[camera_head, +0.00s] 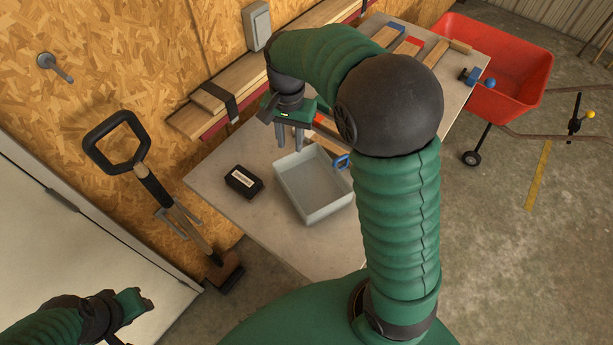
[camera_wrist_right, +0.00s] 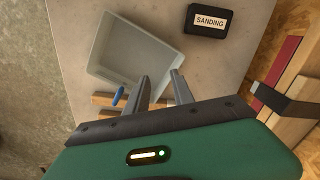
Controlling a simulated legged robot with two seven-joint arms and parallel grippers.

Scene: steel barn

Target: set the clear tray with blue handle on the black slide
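The clear, greyish tray (camera_head: 303,202) stands on the table, open side up, with its blue handle (camera_head: 341,162) on the right end. In the right wrist view the tray (camera_wrist_right: 112,72) is beyond the fingers, and the blue handle (camera_wrist_right: 118,96) is left of them. My right gripper (camera_head: 290,145) hangs beside the tray's far edge, fingers apart and empty. A flat black band (camera_head: 221,93) crosses the boards by the wall; I cannot tell whether it is the black slide. My left gripper (camera_head: 132,303) is at the lower left, away from the table; its fingers are unclear.
A black box labelled SANDING (camera_head: 243,182) lies left of the tray. Wooden boards (camera_head: 330,20) and clamps (camera_head: 470,76) occupy the table's back. A red wheelbarrow (camera_head: 510,75) stands right; a fork-like tool (camera_head: 160,190) leans left. The table's near left corner is bare.

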